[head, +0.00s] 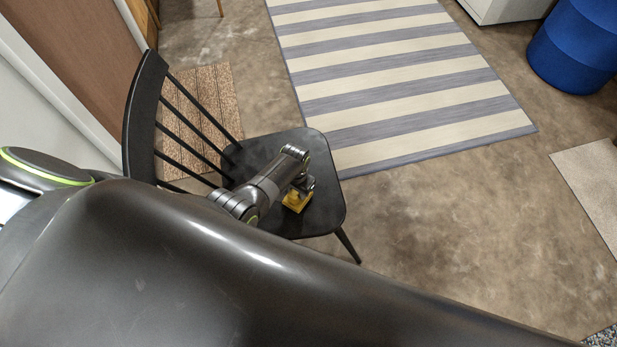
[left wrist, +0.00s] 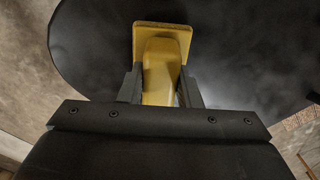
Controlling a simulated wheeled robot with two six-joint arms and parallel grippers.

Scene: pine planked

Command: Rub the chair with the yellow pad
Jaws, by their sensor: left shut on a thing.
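The black chair (head: 327,205) stands left of the middle in the head view, with its spindled back on the left. Its seat fills much of the left wrist view (left wrist: 245,60). My left gripper (head: 299,187) is over the seat, pointing down. It is shut on the yellow pad (head: 295,200); in the left wrist view the pad (left wrist: 163,30) shows its raised grip between the two fingers (left wrist: 160,88). The pad is at or very close to the seat; I cannot tell whether it touches. My right gripper is not in view.
A striped rug (head: 400,75) lies beyond the chair. A brown mat (head: 205,95) lies behind the chair back. A blue bin (head: 575,50) and a white cabinet (head: 508,8) stand at the upper right. A beige mat (head: 590,185) lies at right. Bare floor (head: 450,220) is clear.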

